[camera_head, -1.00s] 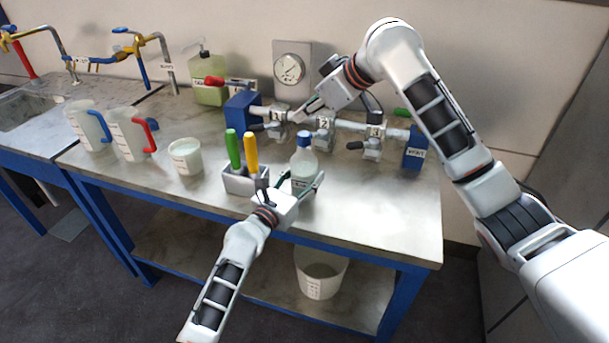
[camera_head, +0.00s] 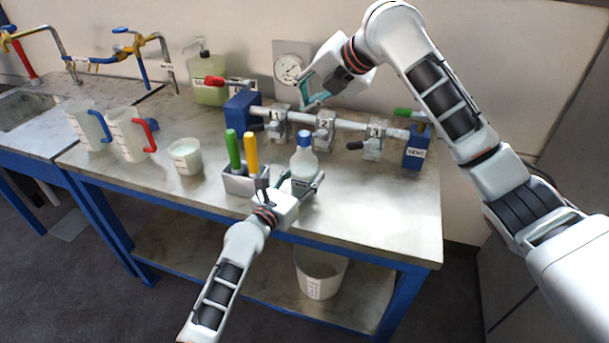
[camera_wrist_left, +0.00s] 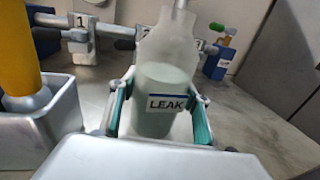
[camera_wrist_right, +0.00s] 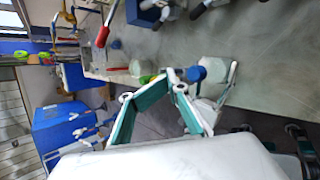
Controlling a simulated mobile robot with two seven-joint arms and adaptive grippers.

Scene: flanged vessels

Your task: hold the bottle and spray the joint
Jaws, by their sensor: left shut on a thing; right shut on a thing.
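The clear bottle (camera_head: 303,162) has a blue cap and stands upright at the bench's front edge. In the left wrist view its label reads LEAK (camera_wrist_left: 166,104). My left gripper (camera_head: 298,184) is shut around its lower body. The pipe (camera_head: 350,124) runs along the back of the bench with joints tagged 1 (camera_head: 277,122), 2 (camera_head: 324,127) and 3 (camera_head: 374,140). My right gripper (camera_head: 314,103) is above the pipe between joints 1 and 2. Its fingertips come together in the right wrist view (camera_wrist_right: 168,78); what they hold I cannot make out.
A grey holder (camera_head: 240,184) with green and yellow handles stands left of the bottle. A white cup (camera_head: 186,158), two jugs (camera_head: 128,138) and a green soap bottle (camera_head: 208,85) are further left. A gauge (camera_head: 291,70) is on the wall. The front right of the bench is clear.

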